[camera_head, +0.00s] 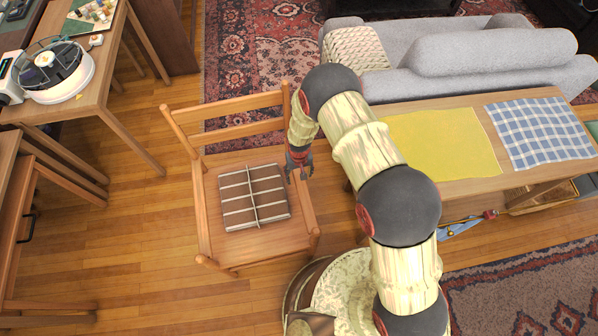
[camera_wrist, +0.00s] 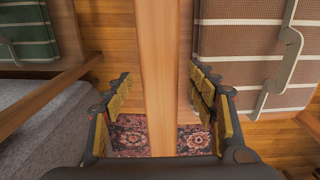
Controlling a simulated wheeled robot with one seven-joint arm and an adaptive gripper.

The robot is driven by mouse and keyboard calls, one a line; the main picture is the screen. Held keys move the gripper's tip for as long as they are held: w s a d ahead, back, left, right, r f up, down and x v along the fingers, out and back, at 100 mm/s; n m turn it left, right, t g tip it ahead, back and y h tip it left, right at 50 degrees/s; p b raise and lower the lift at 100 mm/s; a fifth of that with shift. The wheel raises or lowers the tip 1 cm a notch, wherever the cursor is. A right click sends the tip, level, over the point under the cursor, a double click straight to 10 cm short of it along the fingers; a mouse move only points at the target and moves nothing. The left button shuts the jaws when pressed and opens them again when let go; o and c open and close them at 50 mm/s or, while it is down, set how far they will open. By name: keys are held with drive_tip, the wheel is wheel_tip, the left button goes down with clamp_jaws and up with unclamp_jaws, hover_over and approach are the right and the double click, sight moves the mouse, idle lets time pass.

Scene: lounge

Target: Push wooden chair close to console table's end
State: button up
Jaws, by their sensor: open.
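The wooden chair (camera_head: 205,205) stands left of the console table (camera_head: 460,190), its slatted back toward the top of the head view. A brown panel with pale strips (camera_head: 240,200) rests on its seat. My gripper (camera_head: 300,172) is at the chair's right side, by the seat edge and below the right back post. In the wrist view my open gripper (camera_wrist: 160,85) has a finger on each side of a wooden bar (camera_wrist: 158,60), which appears to be part of the chair. Whether the fingers touch it cannot be told. The table's near left end is partly hidden by my arm.
A yellow cloth (camera_head: 440,143) and a blue checked cloth (camera_head: 540,132) lie on the console table. A grey sofa (camera_head: 480,60) stands behind it. A desk (camera_head: 95,100) with gadgets is at left. Bare wooden floor (camera_head: 120,235) lies left of the chair.

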drive_tip(key=shift+f, duration=1.25)
drive_tip(key=shift+c, duration=0.8)
clamp_jaws()
